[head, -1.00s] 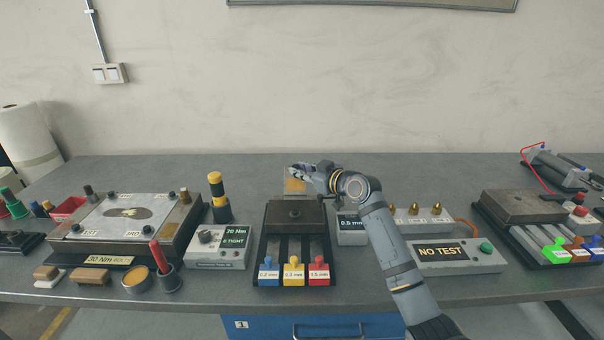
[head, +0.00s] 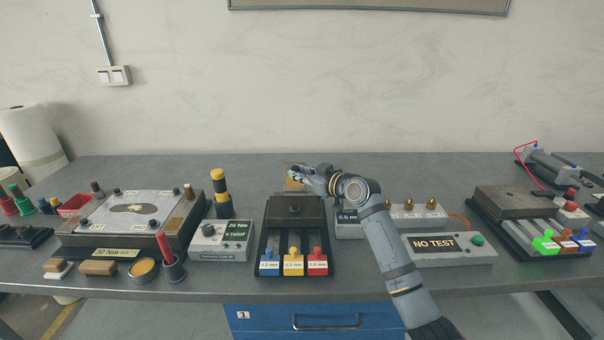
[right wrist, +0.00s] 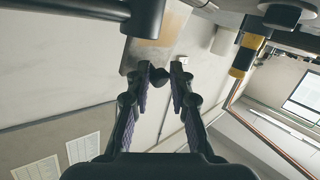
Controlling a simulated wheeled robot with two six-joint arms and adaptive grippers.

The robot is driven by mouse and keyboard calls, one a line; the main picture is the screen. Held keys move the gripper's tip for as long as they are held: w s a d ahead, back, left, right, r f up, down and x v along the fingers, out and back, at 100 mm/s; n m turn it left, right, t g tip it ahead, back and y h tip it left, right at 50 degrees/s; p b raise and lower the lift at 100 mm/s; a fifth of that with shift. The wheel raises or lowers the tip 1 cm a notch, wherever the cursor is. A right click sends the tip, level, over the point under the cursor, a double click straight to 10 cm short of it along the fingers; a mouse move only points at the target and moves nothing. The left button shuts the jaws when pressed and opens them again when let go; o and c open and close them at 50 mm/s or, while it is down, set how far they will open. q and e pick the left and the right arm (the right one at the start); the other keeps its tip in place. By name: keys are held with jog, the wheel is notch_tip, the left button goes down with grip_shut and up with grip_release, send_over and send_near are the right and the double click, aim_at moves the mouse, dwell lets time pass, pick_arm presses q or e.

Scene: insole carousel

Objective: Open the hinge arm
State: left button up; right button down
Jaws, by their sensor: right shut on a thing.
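My right gripper (head: 297,173) reaches in from the right, above the back of the dark middle fixture (head: 312,208). In the right wrist view its fingers (right wrist: 161,72) are closed around a small dark knob (right wrist: 159,76). The knob sits at the end of a grey and tan plate (right wrist: 160,45), which looks like the hinge arm. The plate's tan face also shows in the head view (head: 293,184), behind the fixture and partly hidden by the gripper. Its hinge cannot be made out. My left gripper is not in view.
A torque box (head: 222,241) and a black and yellow post (head: 221,193) stand left of the fixture. A NO TEST box (head: 450,249) stands right. Blue, yellow and red tabs line the fixture's front. The bench behind is mostly clear.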

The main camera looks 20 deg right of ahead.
jog(key=shift+a+f, duration=0.1)
jog(key=shift+f, duration=0.5)
jog(key=c, duration=1.5)
grip_release()
jog(key=o, duration=0.3)
jog(key=shift+w+a, duration=0.15)
jog(key=shift+a, duration=0.1)
jog(key=shift+d+r, duration=0.1)
jog(key=shift+r, duration=0.05)
jog(key=shift+d+r, duration=0.1)
jog(key=shift+r, duration=0.05)
jog(key=v, duration=1.1)
jog(key=shift+s, duration=0.4)
jog(key=shift+d, duration=0.1)
